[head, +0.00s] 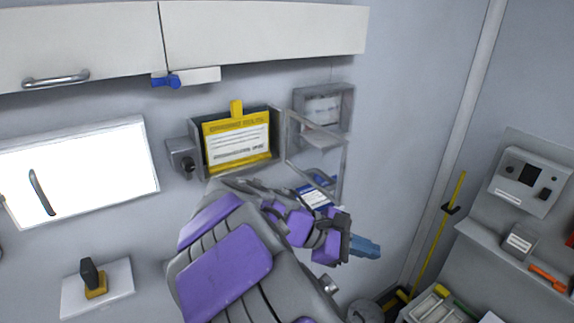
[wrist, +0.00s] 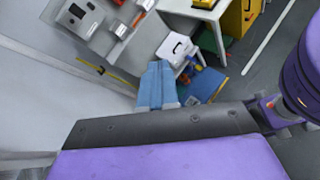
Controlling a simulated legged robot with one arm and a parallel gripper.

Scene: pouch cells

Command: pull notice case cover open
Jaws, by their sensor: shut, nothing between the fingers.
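The notice case (head: 193,135) is a grey box on the wall holding a yellow-framed notice (head: 238,143) with a yellow tab on top. Its clear, grey-rimmed cover (head: 346,158) stands swung out from the case's right side, so the notice is uncovered. My gripper (head: 367,247), with blue fingers, is shut and empty, below and to the right of the cover and apart from it. The blue fingers also show in the wrist view (wrist: 157,86). The case does not show there. My arm hides the wall below the case.
A clear wall box (head: 323,108) hangs behind the cover, with a blue-and-white card (head: 315,195) below it. White cupboards (head: 265,32) overhang the case. A yellow pole (head: 442,230) and a grey bench (head: 515,260) stand at right. A bright white panel (head: 85,165) is at left.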

